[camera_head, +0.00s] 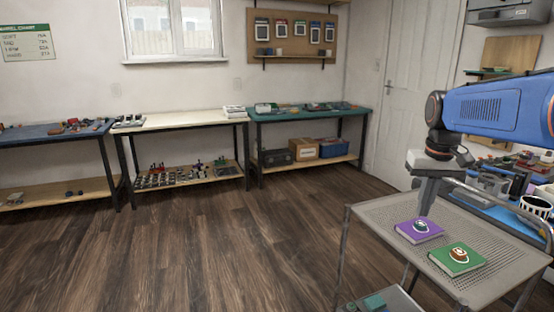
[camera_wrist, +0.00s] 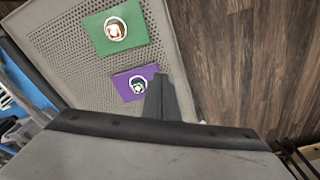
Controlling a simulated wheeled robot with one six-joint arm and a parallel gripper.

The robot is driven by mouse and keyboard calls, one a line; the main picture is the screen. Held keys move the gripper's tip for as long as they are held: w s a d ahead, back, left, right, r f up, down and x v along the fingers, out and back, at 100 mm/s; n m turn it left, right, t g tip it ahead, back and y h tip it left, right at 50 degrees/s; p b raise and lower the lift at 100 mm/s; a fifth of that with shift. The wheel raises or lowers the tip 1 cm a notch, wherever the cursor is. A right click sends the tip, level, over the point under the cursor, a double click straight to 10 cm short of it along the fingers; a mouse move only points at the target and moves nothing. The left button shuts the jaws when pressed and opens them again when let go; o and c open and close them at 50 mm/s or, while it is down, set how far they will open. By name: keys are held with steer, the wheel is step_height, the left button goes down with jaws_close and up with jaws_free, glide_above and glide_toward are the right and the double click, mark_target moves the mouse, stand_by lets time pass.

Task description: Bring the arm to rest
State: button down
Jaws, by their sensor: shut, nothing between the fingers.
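My blue arm (camera_head: 495,108) reaches in from the right in the head view. The fingers are together and hold nothing. In the wrist view my gripper (camera_wrist: 158,82) shows as a dark wedge, its tip next to the purple board (camera_wrist: 124,88). I cannot tell how far the tip is above the cart's top.
The perforated cart top (camera_head: 375,212) also bears a green board (camera_head: 470,262), which shows in the wrist view (camera_wrist: 102,36). A cluttered blue bench (camera_head: 500,215) stands close at the right. Benches line the back wall. The wooden floor (camera_head: 210,250) at left is clear.

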steer(key=s+a+f+t, duration=0.1)
steer(key=s+a+f, duration=0.2)
steer(key=s, duration=0.4)
steer(key=s+a+f+n+t, duration=0.1)
steer(key=s+a+f, duration=0.2)
steer(key=s+f, duration=0.2)
steer(key=s+a+f+t, duration=0.1)
steer(key=s+a+f, duration=0.3)
steer(key=s, duration=0.6)
steer(key=shift+s+f+n+t, duration=0.15)
steer(key=shift+s+n+t, duration=0.15)
steer(key=shift+s, duration=0.1)
